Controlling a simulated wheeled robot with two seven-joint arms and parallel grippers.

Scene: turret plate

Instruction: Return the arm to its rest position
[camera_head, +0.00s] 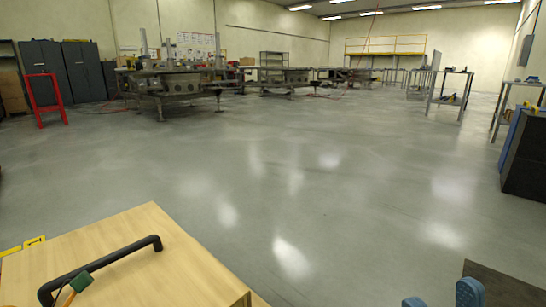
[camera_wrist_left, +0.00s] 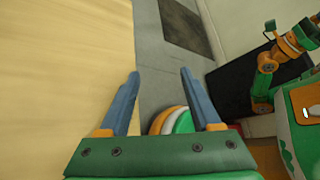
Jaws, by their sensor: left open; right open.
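My right gripper (camera_head: 442,297) shows at the bottom edge of the head view, right of centre. Only its two blue fingertips are in frame, apart, with nothing seen between them. My left gripper (camera_wrist_left: 160,75) shows in the left wrist view with its two blue fingers spread and nothing held between them. It is beside the edge of a pale wooden surface (camera_wrist_left: 60,60). The rest of both arms is mostly out of the head view. No turret plate can be made out.
A wooden top (camera_head: 150,230) with a black bar handle (camera_head: 110,262) fills the head view's lower left. A small green thing (camera_head: 81,282) is by the handle. A dark flat panel (camera_head: 505,285) is at lower right. Open grey floor (camera_head: 300,190) lies ahead; workbenches (camera_head: 175,82) stand far off.

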